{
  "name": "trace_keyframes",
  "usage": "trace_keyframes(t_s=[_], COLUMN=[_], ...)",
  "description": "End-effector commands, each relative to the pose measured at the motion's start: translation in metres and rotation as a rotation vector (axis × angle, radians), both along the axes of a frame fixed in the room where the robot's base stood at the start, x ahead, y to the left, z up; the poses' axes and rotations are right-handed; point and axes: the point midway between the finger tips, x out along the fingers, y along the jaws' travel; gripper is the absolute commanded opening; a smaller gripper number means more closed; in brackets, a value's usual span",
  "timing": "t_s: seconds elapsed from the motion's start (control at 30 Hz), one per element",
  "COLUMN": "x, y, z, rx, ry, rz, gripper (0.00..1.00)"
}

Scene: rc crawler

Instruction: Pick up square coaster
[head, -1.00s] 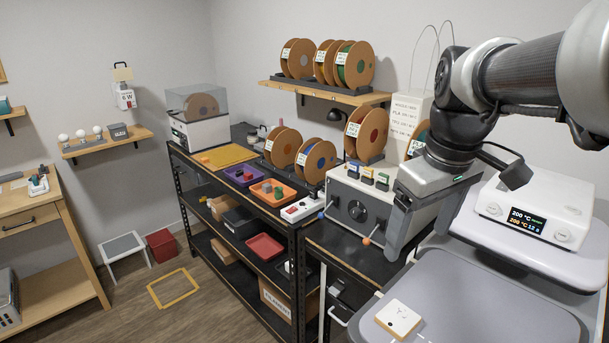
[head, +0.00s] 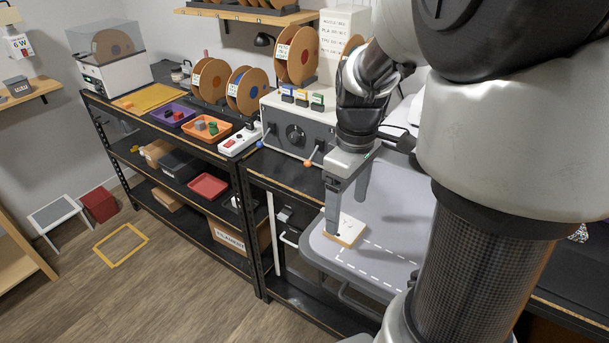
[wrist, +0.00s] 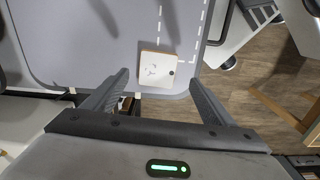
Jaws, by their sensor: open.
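The square coaster (head: 349,232) lies flat on the grey tray top (head: 385,222), near its left edge. It has a white face with small dark marks and a tan edge. My gripper (head: 346,216) points down over the coaster; its near finger hides part of it in the head view. In the wrist view the coaster (wrist: 155,70) shows just beyond and between the tips of my open gripper (wrist: 160,80). Nothing is between the fingers, and I cannot tell their exact height above the tray.
A grey control box (head: 297,130) with levers stands behind the tray, on a black shelf with orange (head: 205,130) and purple trays. White dashed lines mark the tray top. Its left edge is close to the coaster, with the floor beyond.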

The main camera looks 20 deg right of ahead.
Motion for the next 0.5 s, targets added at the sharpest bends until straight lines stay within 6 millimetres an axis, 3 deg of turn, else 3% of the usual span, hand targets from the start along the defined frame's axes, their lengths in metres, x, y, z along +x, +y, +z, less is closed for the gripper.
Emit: trace_keyframes(t_s=[0.33, 0.5], x=[0.004, 0.004], y=[-0.003, -0.003], z=[-0.043, -0.053], rx=[0.002, 0.001], ry=[0.003, -0.001], rz=[-0.001, -0.001], gripper=[0.78, 0.78])
